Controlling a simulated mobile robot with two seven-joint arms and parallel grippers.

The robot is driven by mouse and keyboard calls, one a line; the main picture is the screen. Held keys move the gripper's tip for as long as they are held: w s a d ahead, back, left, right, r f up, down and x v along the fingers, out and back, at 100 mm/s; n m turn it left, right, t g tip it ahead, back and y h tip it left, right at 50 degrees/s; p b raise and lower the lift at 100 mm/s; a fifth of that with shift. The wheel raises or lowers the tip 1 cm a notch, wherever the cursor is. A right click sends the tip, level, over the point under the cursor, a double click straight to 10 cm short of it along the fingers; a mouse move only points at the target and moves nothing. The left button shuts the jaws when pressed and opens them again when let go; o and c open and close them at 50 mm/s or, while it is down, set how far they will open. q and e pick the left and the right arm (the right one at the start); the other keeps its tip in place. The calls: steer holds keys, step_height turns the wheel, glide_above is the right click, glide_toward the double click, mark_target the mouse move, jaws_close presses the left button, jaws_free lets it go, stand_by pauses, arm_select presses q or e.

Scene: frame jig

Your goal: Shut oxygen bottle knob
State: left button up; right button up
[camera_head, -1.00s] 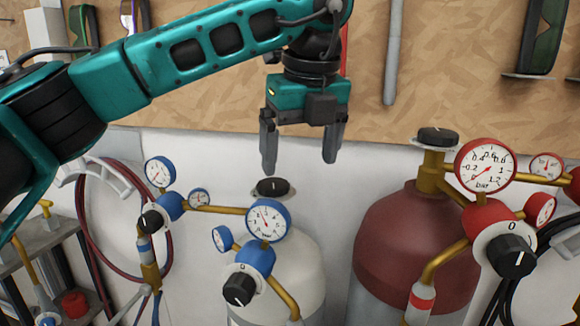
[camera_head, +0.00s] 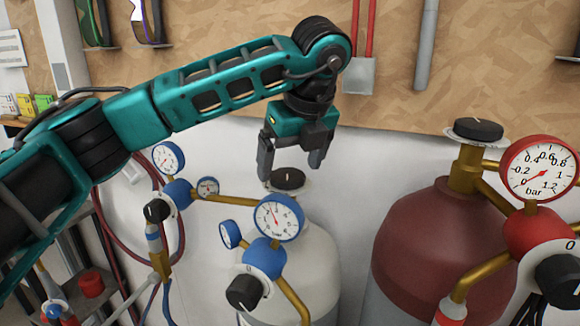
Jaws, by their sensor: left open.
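The white oxygen bottle (camera_head: 318,262) with blue gauges stands at the lower middle of the head view. Its black top knob (camera_head: 288,179) sits on a pale round plate above the bottle's neck. My left gripper (camera_head: 291,172) points down at the knob, open, one finger on the left side and the other on the right. I cannot tell whether the fingers touch the knob. My right gripper is not in view.
A blue-gauge regulator (camera_head: 278,217) with a black dial (camera_head: 244,292) is in front of the white bottle. A dark red bottle (camera_head: 430,240) with its own black top knob (camera_head: 479,129) and red gauge (camera_head: 540,168) stands at right. Hoses hang at left. A wood board is behind.

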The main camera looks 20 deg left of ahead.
arm_select(q)
steer(key=shift+x, duration=0.9)
steer(key=shift+c, duration=0.2)
steer(key=c, duration=1)
